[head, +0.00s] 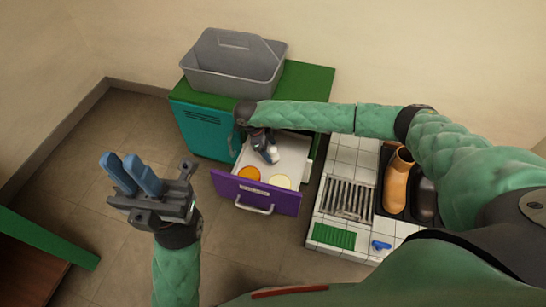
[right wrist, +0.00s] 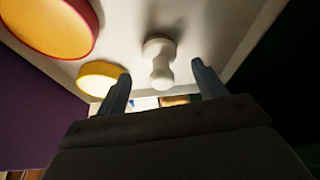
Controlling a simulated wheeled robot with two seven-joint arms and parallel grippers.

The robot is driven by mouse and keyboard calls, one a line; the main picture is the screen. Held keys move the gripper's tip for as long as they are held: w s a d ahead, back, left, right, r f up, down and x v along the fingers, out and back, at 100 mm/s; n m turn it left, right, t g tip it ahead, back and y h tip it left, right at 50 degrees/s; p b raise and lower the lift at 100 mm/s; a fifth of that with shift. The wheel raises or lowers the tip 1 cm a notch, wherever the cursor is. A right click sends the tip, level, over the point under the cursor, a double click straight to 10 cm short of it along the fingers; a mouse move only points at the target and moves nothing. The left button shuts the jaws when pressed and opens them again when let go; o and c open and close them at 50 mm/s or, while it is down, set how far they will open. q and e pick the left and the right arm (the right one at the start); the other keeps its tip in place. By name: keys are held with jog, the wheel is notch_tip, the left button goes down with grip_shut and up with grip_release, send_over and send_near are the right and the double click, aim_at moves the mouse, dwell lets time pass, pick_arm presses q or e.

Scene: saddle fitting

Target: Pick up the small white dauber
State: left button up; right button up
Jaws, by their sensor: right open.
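The small white dauber (right wrist: 160,62) is inside the open drawer, between the two blue fingers of my right gripper (right wrist: 160,88) in the right wrist view. It has a round wider end and a narrower neck. The fingers stand apart on either side of it, with visible gaps. In the head view my right gripper (head: 268,150) reaches down into the drawer, and a white bit of the dauber (head: 272,155) shows at its fingertips. My left gripper (head: 124,160) is raised over the floor at the left, its blue fingers slightly apart and empty.
The purple-fronted drawer (head: 235,186) also holds an orange round tin (head: 249,174) and a pale yellow one (head: 280,182). A grey carrier (head: 230,75) stands on the green cabinet top. A tiled counter (head: 340,160) with a grate and brown boot (head: 397,185) is at right.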

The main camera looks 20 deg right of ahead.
aim_at(272, 153)
jog(key=x, duration=0.3)
jog(key=shift+f, duration=0.1)
jog(key=c, duration=1.1)
jog(key=shift+w+a+r, duration=0.15)
jog(key=shift+a+r, duration=0.05)
jog(key=shift+r, duration=0.15)
jog(key=w+a+r, duration=0.2)
jog(key=a, duration=0.2)
jog(key=w+a+r+p, duration=0.1)
jog(key=a+r, duration=0.2)
jog(key=a, duration=0.1)
jog(key=w+a+r, duration=0.2)
jog(key=a, duration=0.2)
jog(key=shift+w+a+r+p, duration=0.1)
jog(key=shift+w+r+p, duration=0.1)
jog(key=shift+w+p, duration=0.15)
jog(key=o, duration=0.5)
jog(key=c, duration=0.4)
